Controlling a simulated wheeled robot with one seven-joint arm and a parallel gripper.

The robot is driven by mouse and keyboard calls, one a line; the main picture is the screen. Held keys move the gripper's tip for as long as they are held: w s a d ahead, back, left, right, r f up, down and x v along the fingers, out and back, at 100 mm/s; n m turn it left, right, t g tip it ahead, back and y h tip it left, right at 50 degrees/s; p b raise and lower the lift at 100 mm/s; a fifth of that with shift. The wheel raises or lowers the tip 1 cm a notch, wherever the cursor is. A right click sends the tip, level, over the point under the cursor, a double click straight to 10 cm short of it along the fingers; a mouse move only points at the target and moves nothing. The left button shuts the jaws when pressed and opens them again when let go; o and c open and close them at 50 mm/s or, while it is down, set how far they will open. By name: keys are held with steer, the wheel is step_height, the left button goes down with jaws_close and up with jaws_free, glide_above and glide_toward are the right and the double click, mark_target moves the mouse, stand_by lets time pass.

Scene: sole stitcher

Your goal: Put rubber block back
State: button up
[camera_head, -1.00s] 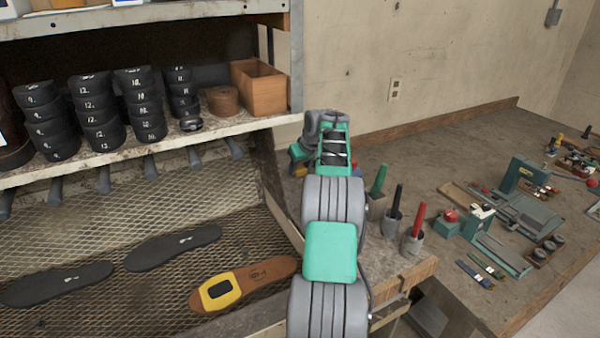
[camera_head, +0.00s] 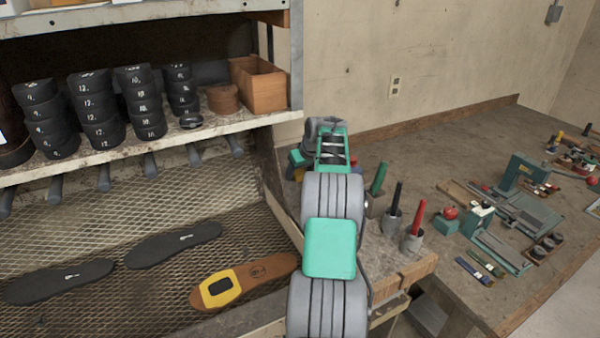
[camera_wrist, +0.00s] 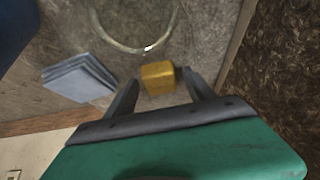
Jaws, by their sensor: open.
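A small yellow-tan block (camera_wrist: 158,77), which looks like the rubber block, sits on a worn grey-brown surface in the wrist view. My gripper (camera_wrist: 160,84) is open, and its two dark fingers reach to either side of the block's near end. I cannot tell whether the fingers touch it. In the head view my own arm hides the block and most of my gripper.
Blue-grey folded sheets (camera_wrist: 79,77) and a clear round rim (camera_wrist: 140,45) lie near the block. In the head view, cups with green, black and red tools (camera_head: 412,240) stand right of my arm. A shelf (camera_head: 215,129) with stacked black heels is at left.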

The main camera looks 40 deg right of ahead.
steer(key=b+v, duration=0.1)
steer(key=v, duration=1.1)
steer(key=shift+r, duration=0.15)
